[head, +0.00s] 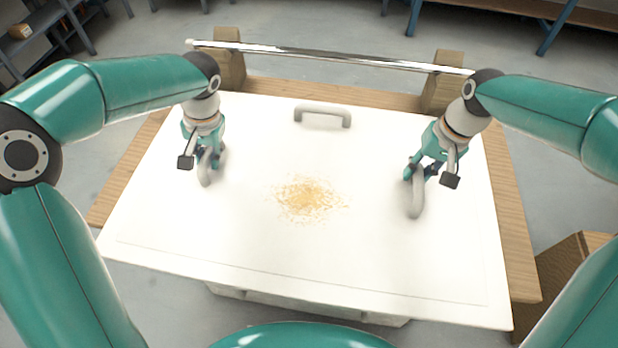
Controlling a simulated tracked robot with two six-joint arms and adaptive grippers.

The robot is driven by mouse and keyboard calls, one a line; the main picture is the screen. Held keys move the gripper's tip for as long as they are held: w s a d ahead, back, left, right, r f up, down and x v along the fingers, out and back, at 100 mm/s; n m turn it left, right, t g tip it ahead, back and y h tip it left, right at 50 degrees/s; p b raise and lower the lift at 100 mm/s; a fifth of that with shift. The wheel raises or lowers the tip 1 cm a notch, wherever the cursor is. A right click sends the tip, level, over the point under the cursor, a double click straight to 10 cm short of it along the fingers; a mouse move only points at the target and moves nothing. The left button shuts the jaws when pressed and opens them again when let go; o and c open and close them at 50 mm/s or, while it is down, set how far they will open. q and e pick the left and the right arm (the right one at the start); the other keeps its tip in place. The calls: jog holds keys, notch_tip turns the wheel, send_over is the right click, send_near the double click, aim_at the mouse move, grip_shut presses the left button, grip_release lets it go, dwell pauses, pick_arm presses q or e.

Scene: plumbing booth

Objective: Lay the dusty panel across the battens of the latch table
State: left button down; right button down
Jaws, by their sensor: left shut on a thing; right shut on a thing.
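The dusty panel (260,240) is a large white sheet with a patch of yellow-brown dust (308,199) near its middle. It lies over a wooden table, the latch table (505,205), whose wood shows at the back and both sides. The panel's front edge reaches past the visible wood. My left gripper (207,168) is shut on the panel's left grey handle (205,174). My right gripper (417,178) is shut on its right grey handle (417,200). The battens are hidden, so I cannot tell whether the panel rests on them.
A third grey handle (322,115) stands free at the panel's back. Behind it, a shiny metal bar (330,56) spans two wooden posts (229,62), (441,92). A brown wooden box (572,265) stands at the right. Blue-legged shelving (556,28) stands at the back.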

pick_arm(q)
jog(key=shift+d+r, duration=0.1)
jog(key=shift+r, duration=0.05)
pick_arm(e)
jog(key=shift+w+a+r, duration=0.1)
jog(key=shift+r, duration=0.05)
